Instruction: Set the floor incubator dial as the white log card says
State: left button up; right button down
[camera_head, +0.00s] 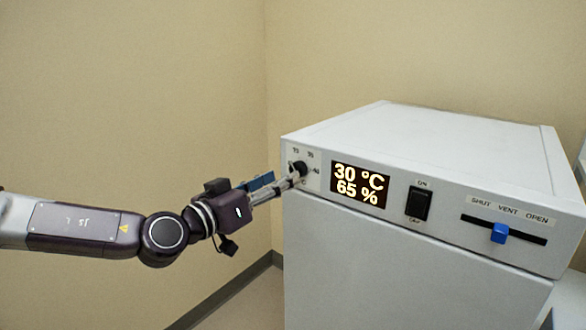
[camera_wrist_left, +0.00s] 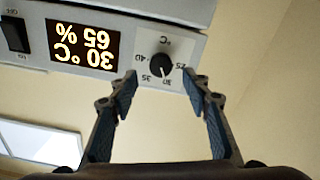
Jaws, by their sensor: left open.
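The floor incubator (camera_head: 440,150) is a white box with a front control panel. Its round black dial (camera_head: 300,168) is at the panel's left end, partly covered by my left gripper (camera_head: 290,182) in the head view. My open left gripper (camera_wrist_left: 160,85) has a fingertip on either side, just short of the dial; contact cannot be told. The display (camera_head: 360,184) reads 30 °C and 65 %. No white log card is in view.
Right of the display are a black ON/OFF rocker switch (camera_head: 418,204) and a blue slider (camera_head: 500,233) under SHUT, VENT and OPEN, set near VENT. Beige walls stand behind and left.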

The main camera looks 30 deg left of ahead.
aim_at(298, 169)
pick_arm(q)
jog(key=shift+w+d+f+p, duration=0.1)
jog(key=shift+w+p, duration=0.05)
jog(key=shift+w, duration=1.35)
jog(key=shift+w+d+p, duration=0.1)
jog(key=shift+w+p, duration=0.05)
jog(key=shift+w, duration=1.3)
jog(key=c, duration=1.2)
